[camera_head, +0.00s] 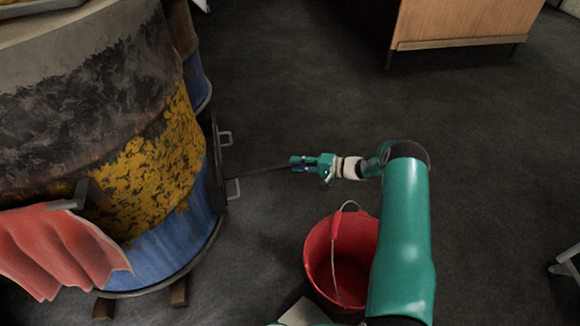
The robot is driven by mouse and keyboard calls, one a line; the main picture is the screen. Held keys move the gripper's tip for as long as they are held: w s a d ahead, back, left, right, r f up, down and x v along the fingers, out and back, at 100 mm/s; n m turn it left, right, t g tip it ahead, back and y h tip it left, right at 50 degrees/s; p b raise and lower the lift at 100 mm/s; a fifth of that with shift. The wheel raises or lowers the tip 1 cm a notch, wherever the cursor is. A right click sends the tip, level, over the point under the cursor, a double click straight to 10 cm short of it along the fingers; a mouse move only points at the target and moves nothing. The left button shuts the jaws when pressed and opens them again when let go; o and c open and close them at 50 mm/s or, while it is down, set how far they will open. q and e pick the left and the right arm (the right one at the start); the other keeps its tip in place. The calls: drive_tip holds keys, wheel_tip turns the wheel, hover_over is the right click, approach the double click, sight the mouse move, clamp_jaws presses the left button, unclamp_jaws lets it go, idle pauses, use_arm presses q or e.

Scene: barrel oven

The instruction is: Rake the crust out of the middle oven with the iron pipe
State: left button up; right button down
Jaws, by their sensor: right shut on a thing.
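My right gripper (296,164) is shut on a thin dark iron pipe (262,171). The pipe lies nearly level and points left, to the front of a barrel oven (150,165) painted blue, yellow and black. Its far end reaches the dark door or frame (214,165) on the barrel's side, between two pale handles. I cannot tell how far the tip goes inside. The oven's mouth faces away from me and the crust is hidden. My left gripper is out of view.
A red bucket (318,262) with a raised handle stands on the floor below my right forearm. A red cloth (55,250) hangs at the barrel's near side. A wooden cabinet (455,22) stands at the back right. The dark floor between is clear.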

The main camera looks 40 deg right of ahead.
drive_tip(key=s+d, duration=0.6)
drive_tip(key=d, duration=0.5)
drive_tip(key=shift+s+d+r, duration=0.15)
drive_tip(key=shift+d+r, duration=0.1)
drive_tip(key=shift+r, duration=0.2)
